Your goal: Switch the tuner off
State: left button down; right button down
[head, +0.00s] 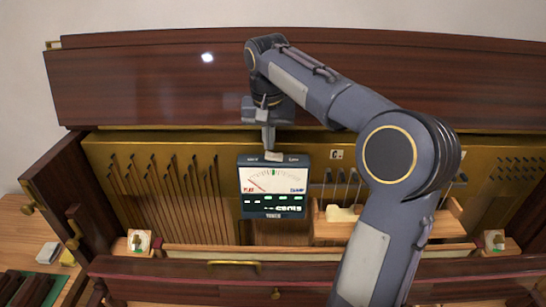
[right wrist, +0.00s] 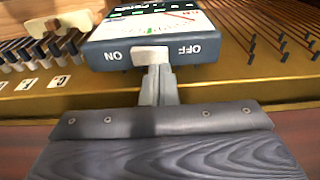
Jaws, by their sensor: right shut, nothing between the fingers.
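The tuner (head: 273,187) is a dark box in the middle of the open piano. In the right wrist view, a pale slide switch (right wrist: 151,55) sits on the tuner's edge between the words ON and OFF. My right gripper (head: 269,147) is shut and empty, at the tuner's top edge. In the right wrist view its fingertips (right wrist: 158,72) are at the switch, overlapping its lower edge; I cannot tell whether they touch. My left gripper is not in view.
Rows of strings and pins (head: 170,185) lie left of the tuner. A wooden tray with a pale block (head: 343,214) stands to the right. The raised dark lid (head: 150,85) is behind, and a front rail with a brass handle (head: 235,263) is below.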

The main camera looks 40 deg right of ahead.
aim_at(269, 154)
jog(key=shift+f+b, duration=0.65)
jog(key=shift+f, duration=0.25)
dwell(0.5)
jog(key=shift+r, duration=0.1)
notch_tip(269, 154, up, 5)
jog(key=p, duration=0.5)
jog(key=shift+r+p, duration=0.9)
jog(key=shift+r, duration=0.05)
jog(key=s+a+f+n+t+y+b, duration=0.2)
jog(key=s+a+f+n, duration=0.1)
jog(key=s+a+f, duration=0.5)
jog(key=s+a+f+n+t+y+b, duration=0.2)
jog(key=s+a+f, duration=0.7)
jog(key=s, duration=0.5)
jog(key=shift+s+a+n+y+b, duration=0.15)
jog(key=shift+a+n+y+b, duration=0.25)
jog(key=shift+n, duration=0.3)
jog(key=shift+f, duration=0.1)
